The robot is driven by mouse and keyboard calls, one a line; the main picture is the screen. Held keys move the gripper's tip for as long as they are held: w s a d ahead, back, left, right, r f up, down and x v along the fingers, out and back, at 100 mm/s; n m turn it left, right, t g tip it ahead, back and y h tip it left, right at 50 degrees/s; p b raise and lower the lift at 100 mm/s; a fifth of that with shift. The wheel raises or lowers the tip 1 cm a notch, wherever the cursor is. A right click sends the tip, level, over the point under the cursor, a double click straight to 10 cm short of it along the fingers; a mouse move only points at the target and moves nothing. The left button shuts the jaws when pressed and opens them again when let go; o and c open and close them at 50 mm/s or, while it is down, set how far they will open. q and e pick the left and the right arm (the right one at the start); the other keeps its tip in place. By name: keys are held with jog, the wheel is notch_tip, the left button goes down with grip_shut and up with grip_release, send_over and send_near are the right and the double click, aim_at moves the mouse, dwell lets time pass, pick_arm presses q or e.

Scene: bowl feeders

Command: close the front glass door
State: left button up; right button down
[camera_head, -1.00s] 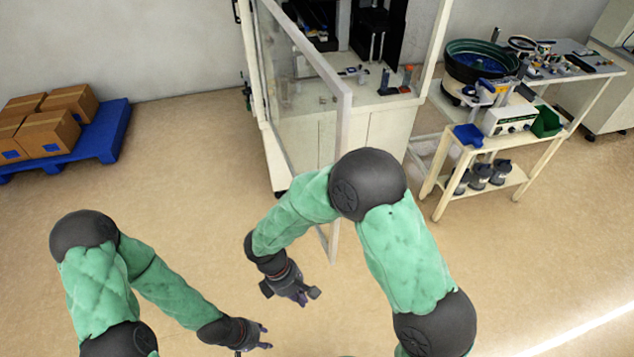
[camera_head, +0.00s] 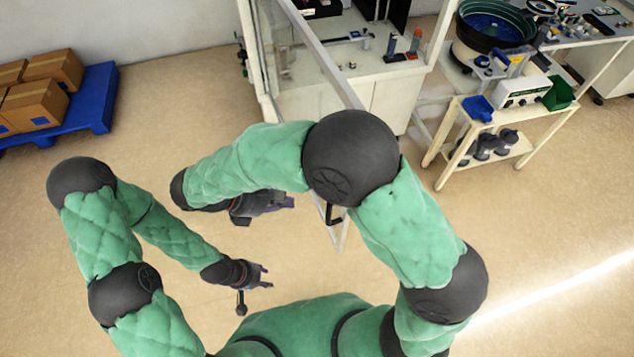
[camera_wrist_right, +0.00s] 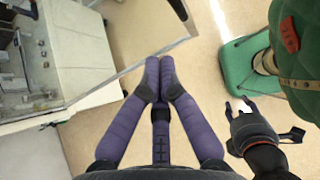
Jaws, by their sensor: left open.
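The front glass door (camera_head: 322,50) of the white machine cabinet stands swung open toward me. My right arm hides part of it. Its dark handle (camera_head: 333,214) shows below my right forearm. In the right wrist view the glass pane (camera_wrist_right: 120,30) lies ahead of the fingers, with its frame at upper right. My right gripper (camera_head: 289,202) is left of the handle, apart from it. In the wrist view its purple fingers (camera_wrist_right: 160,66) meet at the tips with nothing between them. My left gripper (camera_head: 268,276) is open and empty, lower down; it also shows in the wrist view (camera_wrist_right: 238,105).
The cabinet interior (camera_head: 350,52) holds small fixtures. A blue pallet (camera_head: 98,100) with cardboard boxes (camera_head: 35,103) is at left. The floor between pallet and door is clear.

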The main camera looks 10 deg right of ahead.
jog(key=d+r+x, duration=0.2)
jog(key=x, duration=1)
jog(key=shift+d+f, duration=0.2)
jog(key=shift+f, duration=0.05)
jog(key=shift+d, duration=0.15)
